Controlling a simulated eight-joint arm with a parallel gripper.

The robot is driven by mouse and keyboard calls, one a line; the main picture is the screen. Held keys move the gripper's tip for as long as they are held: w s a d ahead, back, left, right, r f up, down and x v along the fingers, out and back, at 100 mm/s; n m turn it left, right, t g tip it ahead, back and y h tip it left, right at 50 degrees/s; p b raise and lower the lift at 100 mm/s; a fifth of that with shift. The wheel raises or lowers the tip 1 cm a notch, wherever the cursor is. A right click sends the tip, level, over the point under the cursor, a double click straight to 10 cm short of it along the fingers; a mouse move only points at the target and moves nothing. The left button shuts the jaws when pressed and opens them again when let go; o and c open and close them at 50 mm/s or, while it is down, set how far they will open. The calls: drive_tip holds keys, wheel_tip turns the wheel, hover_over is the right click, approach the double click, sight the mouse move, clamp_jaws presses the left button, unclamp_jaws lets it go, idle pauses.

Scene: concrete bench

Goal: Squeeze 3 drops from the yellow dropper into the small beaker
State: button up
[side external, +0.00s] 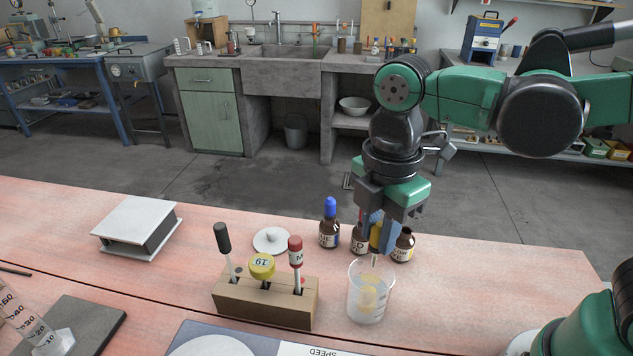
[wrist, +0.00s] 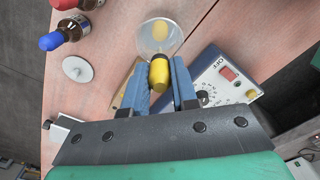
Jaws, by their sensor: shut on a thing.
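My gripper (side external: 377,240) is shut on the yellow dropper (side external: 375,236), with its blue fingers on either side of the yellow bulb. The dropper points down, and its thin tip is over or just inside the mouth of the small beaker (side external: 369,302); I cannot tell which. The beaker is clear, stands upright on the bench and shows a pale yellowish patch inside. In the wrist view the yellow bulb (wrist: 159,74) sits between the fingertips (wrist: 161,92), and the beaker (wrist: 160,30) lies just beyond it. No falling drop shows.
A wooden rack (side external: 264,304) with a dark-topped dropper, a red-topped one and a yellow cap stands left of the beaker. Brown bottles (side external: 329,233) stand behind it. A stirrer with a dial (wrist: 220,82) is close by.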

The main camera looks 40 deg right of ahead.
drive_tip(key=shift+r, duration=0.15)
drive_tip(key=shift+r, duration=1.4)
